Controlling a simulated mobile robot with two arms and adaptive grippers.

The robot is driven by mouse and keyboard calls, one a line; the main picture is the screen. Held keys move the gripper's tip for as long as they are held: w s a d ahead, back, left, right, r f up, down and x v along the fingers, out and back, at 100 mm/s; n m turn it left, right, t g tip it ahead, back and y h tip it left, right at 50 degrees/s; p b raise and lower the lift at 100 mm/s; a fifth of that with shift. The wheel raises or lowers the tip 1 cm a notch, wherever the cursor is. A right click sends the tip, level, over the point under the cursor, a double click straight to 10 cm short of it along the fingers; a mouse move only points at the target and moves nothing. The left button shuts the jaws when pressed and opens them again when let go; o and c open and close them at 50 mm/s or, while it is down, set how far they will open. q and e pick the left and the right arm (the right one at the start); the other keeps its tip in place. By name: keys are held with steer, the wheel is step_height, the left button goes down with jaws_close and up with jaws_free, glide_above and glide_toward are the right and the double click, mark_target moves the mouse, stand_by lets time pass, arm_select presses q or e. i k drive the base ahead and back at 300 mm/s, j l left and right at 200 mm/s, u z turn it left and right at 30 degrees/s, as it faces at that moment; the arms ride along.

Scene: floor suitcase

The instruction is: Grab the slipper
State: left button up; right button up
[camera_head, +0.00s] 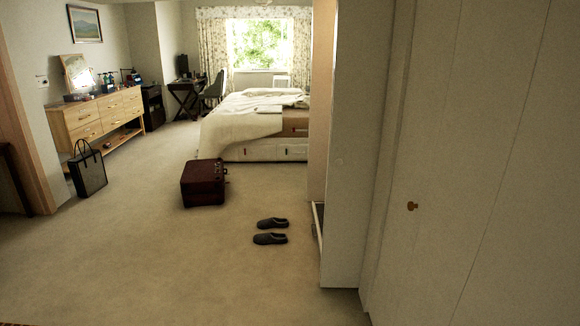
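Neither of my grippers shows in the head view, and nothing touches the slippers.
A dark red suitcase (203,183) stands on the floor beyond the slippers. A white wardrobe (455,180) fills the right side. A bed (240,130), a wooden dresser (100,115) and a black bag (88,172) stand farther back. The carpet (180,270) in front is clear.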

mark_target(272, 222)
steer(key=i+u, duration=0.2)
steer(key=i, duration=0.9)
steer(key=i+u, duration=0.15)
steer(key=i, duration=0.95)
